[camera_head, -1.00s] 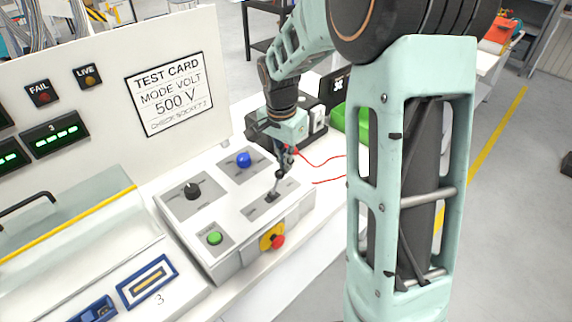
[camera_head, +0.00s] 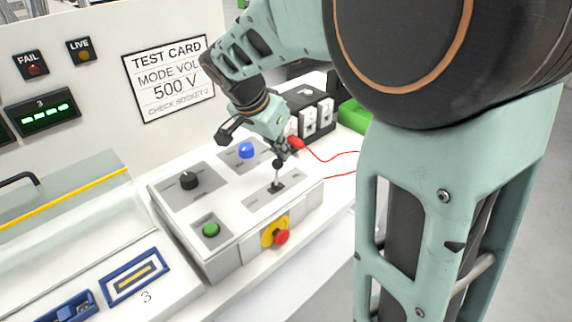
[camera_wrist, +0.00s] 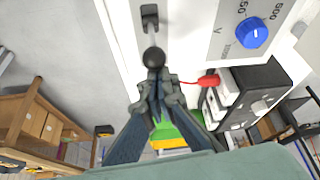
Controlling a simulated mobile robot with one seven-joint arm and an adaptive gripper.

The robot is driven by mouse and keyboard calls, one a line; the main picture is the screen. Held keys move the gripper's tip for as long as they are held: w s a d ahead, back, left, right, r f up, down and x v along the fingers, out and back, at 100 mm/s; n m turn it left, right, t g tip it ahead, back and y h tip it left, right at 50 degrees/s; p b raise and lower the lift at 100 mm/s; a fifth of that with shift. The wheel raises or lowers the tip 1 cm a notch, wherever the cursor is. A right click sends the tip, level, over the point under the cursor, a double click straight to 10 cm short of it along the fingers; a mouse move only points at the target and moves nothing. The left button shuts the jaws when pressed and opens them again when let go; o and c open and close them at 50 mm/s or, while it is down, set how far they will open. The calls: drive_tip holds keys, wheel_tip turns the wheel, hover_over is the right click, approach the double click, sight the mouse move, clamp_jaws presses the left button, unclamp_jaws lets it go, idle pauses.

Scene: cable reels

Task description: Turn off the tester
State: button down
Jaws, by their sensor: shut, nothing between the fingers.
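The tester's white control box (camera_head: 235,205) stands on the bench. It carries a black knob (camera_head: 188,181), a blue knob (camera_head: 247,150), a green button (camera_head: 210,229) and a red stop button (camera_head: 282,237) on yellow. A lever switch with a black ball top (camera_head: 278,163) rises from a slot plate near the right edge. The ball also shows in the wrist view (camera_wrist: 153,57), just beyond my fingertips. My gripper (camera_head: 286,150) is shut and empty, close behind the ball; I cannot tell whether they touch. The blue knob is also in the wrist view (camera_wrist: 251,33).
A red plug (camera_head: 297,143) with red leads lies close to my gripper, before a black-and-white socket unit (camera_head: 312,118). A green bin (camera_head: 354,115) is behind. The FAIL lamp (camera_head: 34,69) and LIVE lamp (camera_head: 80,50) look dim; a green display (camera_head: 47,112) is lit.

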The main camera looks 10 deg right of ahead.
drive_tip(key=b, duration=0.1)
drive_tip(key=a+f+h+b, duration=0.1)
drive_tip(key=b, duration=0.1)
drive_tip(key=shift+s+a+t, duration=0.1)
drive_tip(key=shift+s+t, duration=0.15)
drive_tip(key=shift+t, duration=0.15)
drive_tip(key=shift+s+a+r+h+b, duration=0.1)
drive_tip(key=shift+r+h+b, duration=0.2)
drive_tip(key=shift+r, duration=0.15)
drive_tip(key=shift+r+p, duration=0.2)
drive_tip(key=shift+p, duration=0.1)
drive_tip(key=shift+r, duration=0.1)
drive_tip(key=shift+r+p, duration=0.3)
drive_tip(key=shift+r, duration=0.35)
